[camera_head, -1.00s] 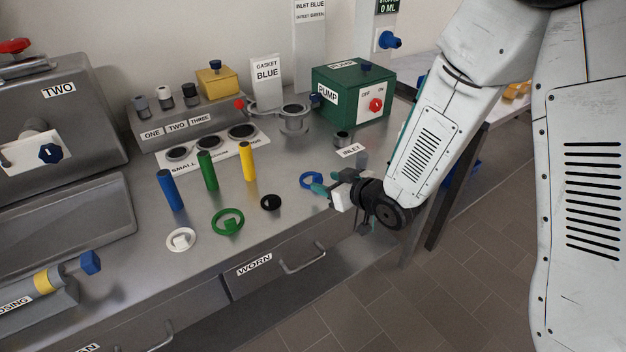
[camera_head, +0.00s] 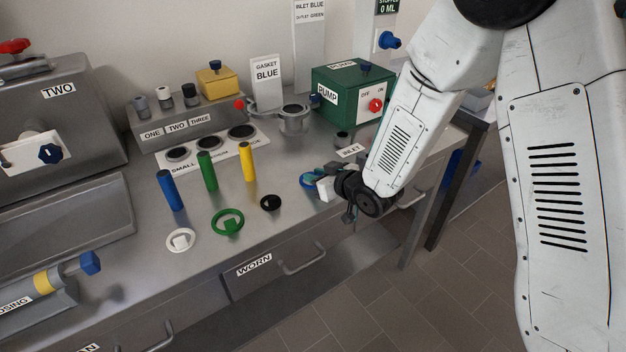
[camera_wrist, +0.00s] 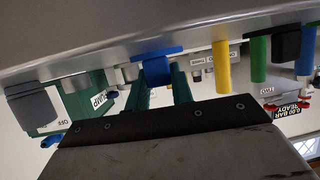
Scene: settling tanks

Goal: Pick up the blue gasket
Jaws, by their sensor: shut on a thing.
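The blue gasket (camera_head: 306,181) is a ring with a raised block, at the bench's front right in the head view. In the wrist view, which is upside down, the gasket (camera_wrist: 157,69) has its block between my two green fingers, its flat ring against the bench top. My gripper (camera_head: 318,178) is shut on that block. In the wrist view my gripper (camera_wrist: 160,80) is level with the bench surface. My wrist hides part of the ring in the head view.
A black ring (camera_head: 270,202), a green gasket (camera_head: 228,222) and a white gasket (camera_head: 181,239) lie to the left. Blue, green and yellow posts (camera_head: 248,162) stand behind them. The green pump box (camera_head: 345,92) stands behind my gripper. The bench's front edge is close.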

